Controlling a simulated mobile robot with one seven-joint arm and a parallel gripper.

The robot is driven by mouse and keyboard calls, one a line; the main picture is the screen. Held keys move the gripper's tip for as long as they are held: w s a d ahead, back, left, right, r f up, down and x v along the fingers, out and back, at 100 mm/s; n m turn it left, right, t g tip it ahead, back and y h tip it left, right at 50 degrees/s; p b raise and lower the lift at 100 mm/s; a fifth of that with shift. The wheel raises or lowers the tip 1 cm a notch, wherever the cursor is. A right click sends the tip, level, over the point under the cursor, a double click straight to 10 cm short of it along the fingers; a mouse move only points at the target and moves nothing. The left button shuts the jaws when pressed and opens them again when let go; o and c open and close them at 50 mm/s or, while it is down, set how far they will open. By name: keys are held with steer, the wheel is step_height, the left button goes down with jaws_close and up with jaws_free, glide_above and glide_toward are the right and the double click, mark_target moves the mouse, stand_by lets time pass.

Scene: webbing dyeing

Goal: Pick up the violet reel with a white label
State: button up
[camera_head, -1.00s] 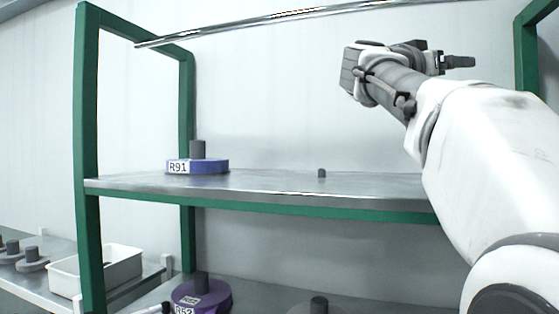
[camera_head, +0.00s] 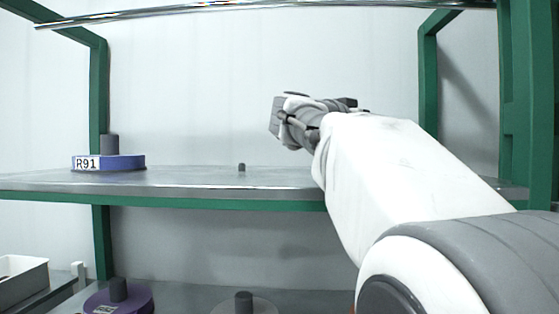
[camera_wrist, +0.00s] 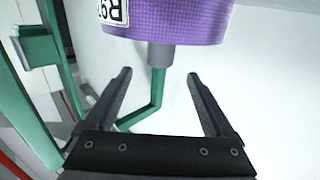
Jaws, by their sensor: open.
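A violet reel (camera_wrist: 175,20) with a white label (camera_wrist: 114,10) is at the top of the wrist view, which looks upside down. Its label seems to start with R9. Its grey core (camera_wrist: 161,58) points down in that picture, toward the gap between my fingers. My gripper (camera_wrist: 160,74) is open and empty, a little apart from the reel. In the head view my gripper (camera_head: 350,103) shows only as a small dark part behind the arm. I cannot make out this reel there; my arm covers the shelf's right part.
A blue-violet reel (camera_head: 122,163) labelled R91 stands at the upper shelf's (camera_head: 190,178) left. A small grey peg (camera_head: 241,167) stands mid-shelf. A purple reel (camera_head: 137,297) and a grey reel (camera_head: 262,306) are below. Green posts (camera_head: 428,80) and a metal rail (camera_head: 250,7) frame the shelf.

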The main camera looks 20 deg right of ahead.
steer(key=p+x, duration=0.1)
steer(key=x, duration=0.5)
steer(key=shift+d, duration=0.25)
jaws_close()
steer(key=shift+r, duration=0.1)
stand_by(0.4)
